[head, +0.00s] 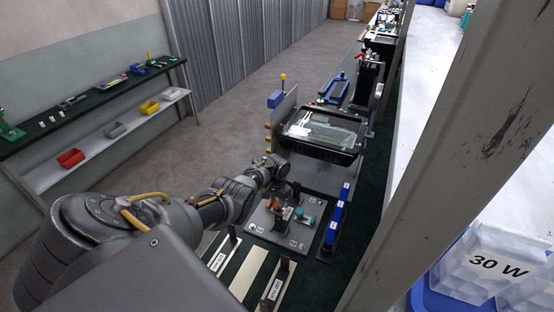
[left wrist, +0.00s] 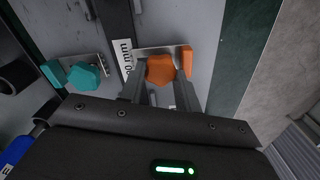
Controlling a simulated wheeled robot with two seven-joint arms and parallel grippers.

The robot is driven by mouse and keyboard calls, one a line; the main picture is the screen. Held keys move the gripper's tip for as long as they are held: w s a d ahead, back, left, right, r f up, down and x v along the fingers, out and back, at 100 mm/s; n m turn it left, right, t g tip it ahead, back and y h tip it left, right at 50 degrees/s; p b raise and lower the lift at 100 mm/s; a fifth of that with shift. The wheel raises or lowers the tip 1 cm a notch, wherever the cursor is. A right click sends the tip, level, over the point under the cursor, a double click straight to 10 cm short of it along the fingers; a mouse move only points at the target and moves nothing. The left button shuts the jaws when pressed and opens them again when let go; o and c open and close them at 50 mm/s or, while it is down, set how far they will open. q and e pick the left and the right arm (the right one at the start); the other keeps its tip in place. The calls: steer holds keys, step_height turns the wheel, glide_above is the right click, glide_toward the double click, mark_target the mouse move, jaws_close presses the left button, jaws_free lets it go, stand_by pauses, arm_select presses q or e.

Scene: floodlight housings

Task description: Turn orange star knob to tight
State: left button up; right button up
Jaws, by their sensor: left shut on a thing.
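The orange star knob (left wrist: 160,70) sits between the two fingers of my left gripper (left wrist: 160,80) in the left wrist view, with a finger on each side of it. The gripper is shut on it. An orange end piece (left wrist: 186,57) stands just right of the knob on the same metal bracket. In the head view the orange part (head: 272,204) shows small on the grey plate, below my left gripper (head: 284,188); the fingers are hard to make out there. Any tight mark on the knob cannot be seen. My right gripper is not in view.
A teal star knob (left wrist: 84,77) sits left of the orange one, beyond a label strip (left wrist: 125,58) reading mm. A black floodlight housing (head: 322,132) lies behind. A grey post (head: 450,150) crosses the right side.

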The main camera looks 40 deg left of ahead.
mark_target(277, 202)
arm_select(q)
steer(key=o, duration=1)
steer(key=shift+r+p, duration=0.3)
steer(key=shift+r, duration=0.25)
step_height(277, 202, up, 5)
steer(key=shift+f+p, duration=0.15)
steer(key=shift+p, duration=0.8)
steer(key=shift+r, duration=2.5)
